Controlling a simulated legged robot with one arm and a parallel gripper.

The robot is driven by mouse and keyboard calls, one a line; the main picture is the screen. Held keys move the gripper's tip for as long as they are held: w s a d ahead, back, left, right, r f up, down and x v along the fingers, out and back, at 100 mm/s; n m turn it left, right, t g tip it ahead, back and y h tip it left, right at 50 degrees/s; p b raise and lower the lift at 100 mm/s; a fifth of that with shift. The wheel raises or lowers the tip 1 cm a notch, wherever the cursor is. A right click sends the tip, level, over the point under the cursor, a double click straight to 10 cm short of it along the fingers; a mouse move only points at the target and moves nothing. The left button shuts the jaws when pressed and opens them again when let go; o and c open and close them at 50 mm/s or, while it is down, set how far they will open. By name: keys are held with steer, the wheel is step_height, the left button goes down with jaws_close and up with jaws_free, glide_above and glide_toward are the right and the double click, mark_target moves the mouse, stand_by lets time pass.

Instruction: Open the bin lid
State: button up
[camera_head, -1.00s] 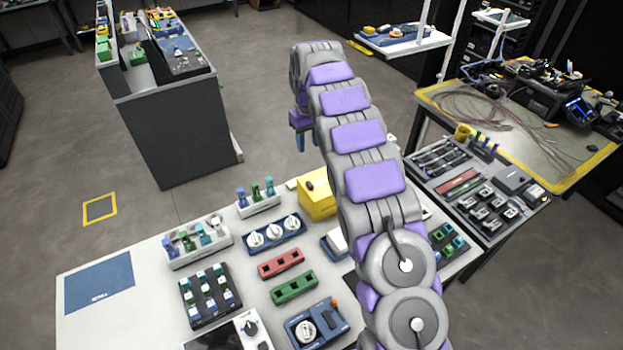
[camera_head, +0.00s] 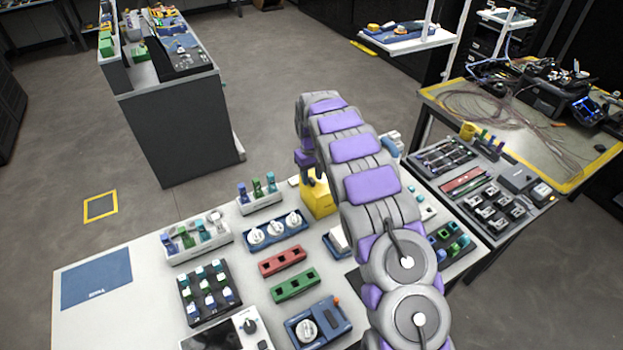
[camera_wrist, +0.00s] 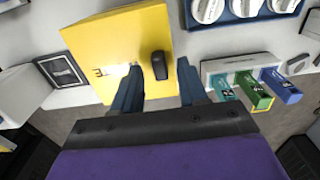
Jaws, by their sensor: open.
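The yellow bin (camera_head: 318,200) stands at the back of the white table, partly hidden behind my arm in the head view. In the wrist view its yellow lid (camera_wrist: 112,45) is seen from above, with a dark knob or handle (camera_wrist: 160,64) near its right side. The lid looks shut. My gripper (camera_wrist: 160,75) is open, with one blue finger on each side of the dark handle. Whether the fingers touch the handle or lid cannot be told. In the head view the gripper is mostly hidden by my arm, just above the bin.
A white rack (camera_wrist: 240,68) with blue and green clips stands close to the right of the bin in the wrist view. A blue tray of white spools (camera_head: 275,232) lies nearby. Red (camera_head: 282,260) and green (camera_head: 295,284) blocks lie further forward. A grey cabinet (camera_head: 183,130) stands behind.

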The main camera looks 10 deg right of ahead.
steer(key=shift+f, duration=0.5)
jaws_close()
stand_by(0.4)
